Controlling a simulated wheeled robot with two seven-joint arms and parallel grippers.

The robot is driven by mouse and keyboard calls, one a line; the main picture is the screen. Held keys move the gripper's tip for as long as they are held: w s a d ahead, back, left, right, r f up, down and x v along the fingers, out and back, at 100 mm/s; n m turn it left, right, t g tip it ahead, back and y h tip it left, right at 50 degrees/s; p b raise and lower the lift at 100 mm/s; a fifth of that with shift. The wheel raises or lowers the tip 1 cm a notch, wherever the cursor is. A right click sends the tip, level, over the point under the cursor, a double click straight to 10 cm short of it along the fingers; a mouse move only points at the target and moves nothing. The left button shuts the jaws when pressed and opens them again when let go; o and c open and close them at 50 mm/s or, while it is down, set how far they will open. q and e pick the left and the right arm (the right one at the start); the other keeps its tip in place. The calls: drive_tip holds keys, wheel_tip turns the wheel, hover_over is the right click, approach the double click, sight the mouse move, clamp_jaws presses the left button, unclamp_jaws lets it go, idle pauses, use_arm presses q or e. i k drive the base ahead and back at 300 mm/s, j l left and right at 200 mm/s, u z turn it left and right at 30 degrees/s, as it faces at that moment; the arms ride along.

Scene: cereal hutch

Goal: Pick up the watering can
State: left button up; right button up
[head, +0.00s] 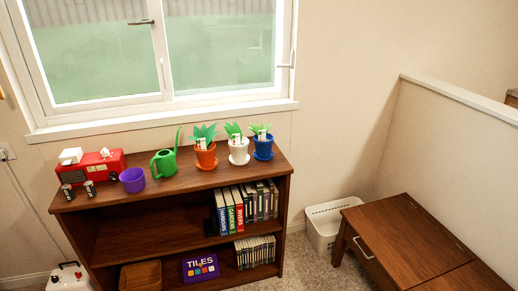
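A green watering can (164,164) stands upright on the wooden shelf top (180,190), under the window. Its spout rises at the right, close to the orange plant pot, and its handle loop is on the left. A purple cup (132,180) stands just left of it and a little nearer the front edge. Neither of my grippers is in the head view, and nothing is holding the can.
Potted plants in orange (206,157), white (239,151) and blue (263,148) stand right of the can. A red radio-like box (96,168) is on the left. Books (246,205) fill part of the shelf below. A wooden bench (410,245) stands at right.

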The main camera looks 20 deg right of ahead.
sight(164, 160)
drive_tip(key=i+l+u, duration=0.1)
drive_tip(key=i+l, duration=0.15)
drive_tip(key=i+l+u, duration=0.1)
drive_tip(key=l, duration=0.25)
drive_tip(key=i+l, duration=0.35)
drive_tip(key=i+l+u, duration=0.25)
drive_tip(key=i+l, duration=0.15)
drive_tip(key=l, duration=0.25)
drive_tip(key=i+l+u, duration=0.1)
drive_tip(key=l, duration=0.3)
drive_tip(key=i+l+u, duration=0.1)
drive_tip(key=i+l, duration=0.2)
drive_tip(key=l, duration=0.1)
